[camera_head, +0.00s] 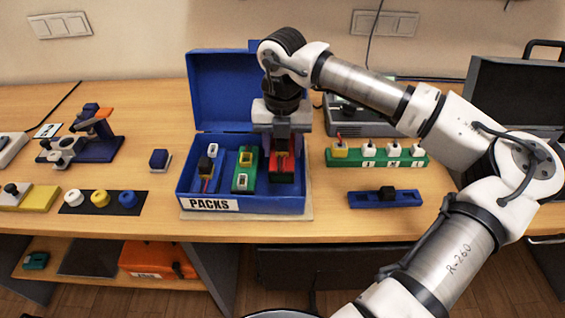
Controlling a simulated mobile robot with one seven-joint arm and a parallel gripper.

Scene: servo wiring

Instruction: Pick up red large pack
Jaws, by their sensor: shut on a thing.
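The red large pack (283,164) sits in the right part of the open blue box labelled PACKS (248,203). My gripper (283,151) reaches down from above and is shut on the upper part of the red pack. The pack's lower part looks still within the box; whether it touches the floor of the box I cannot tell. The gripper hides the top of the pack and part of the box's rear.
Beside it in the box are a green pack (244,178) and a smaller pack (206,168). The raised blue lid (222,95) stands behind. A green strip (376,157) with switches and a blue block (384,198) lie to the right.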

